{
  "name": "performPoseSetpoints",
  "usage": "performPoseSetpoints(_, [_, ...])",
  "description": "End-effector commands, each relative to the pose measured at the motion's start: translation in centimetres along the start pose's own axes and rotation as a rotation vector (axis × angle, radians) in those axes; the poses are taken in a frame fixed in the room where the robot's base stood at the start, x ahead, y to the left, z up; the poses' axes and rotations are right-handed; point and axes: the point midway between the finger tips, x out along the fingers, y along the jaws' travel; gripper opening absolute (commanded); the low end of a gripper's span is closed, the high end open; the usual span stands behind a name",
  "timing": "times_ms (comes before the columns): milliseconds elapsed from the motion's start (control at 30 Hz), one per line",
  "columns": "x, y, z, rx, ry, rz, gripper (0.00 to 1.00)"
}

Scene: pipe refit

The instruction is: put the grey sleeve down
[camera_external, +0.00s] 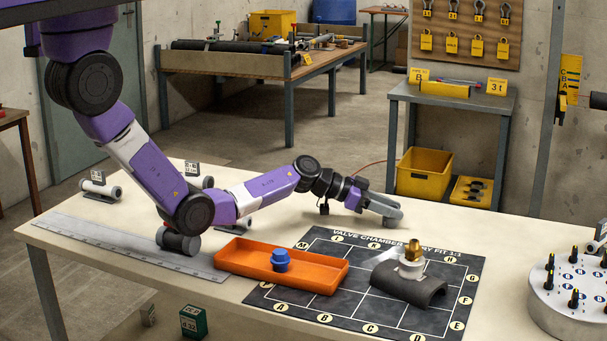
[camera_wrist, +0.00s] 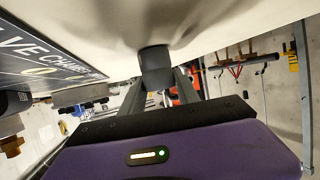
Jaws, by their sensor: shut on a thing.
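My gripper (camera_external: 385,208) is shut on the grey sleeve (camera_external: 394,217), at the table's far side just beyond the black mat. In the wrist view the sleeve (camera_wrist: 155,62) shows as a short dark grey cylinder between the fingertips of my gripper (camera_wrist: 160,85). The pale table surface (camera_wrist: 200,18) is close to the sleeve's end there, with a shadow around it. I cannot tell whether the sleeve touches the table.
The black lettered mat (camera_external: 345,317) bears a dark curved saddle with a brass-topped white fitting (camera_external: 411,262). An orange tray (camera_external: 236,262) holds a blue fitting (camera_external: 281,260). A round grey holder (camera_external: 548,312) stands at right. Bare table (camera_external: 480,235) lies right of my gripper.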

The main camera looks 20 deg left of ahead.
Motion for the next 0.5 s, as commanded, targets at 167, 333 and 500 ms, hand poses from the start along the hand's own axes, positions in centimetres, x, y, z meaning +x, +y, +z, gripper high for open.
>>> performPoseSetpoints(167, [0.05,-0.02,0.12,0.0,0.0,0.0,0.0])
performPoseSetpoints(333, [0.08,-0.03,0.21,0.0,0.0,0.0,0.45])
performPoseSetpoints(500, [0.07,-0.03,0.22,-0.001,0.0,0.0,0.59])
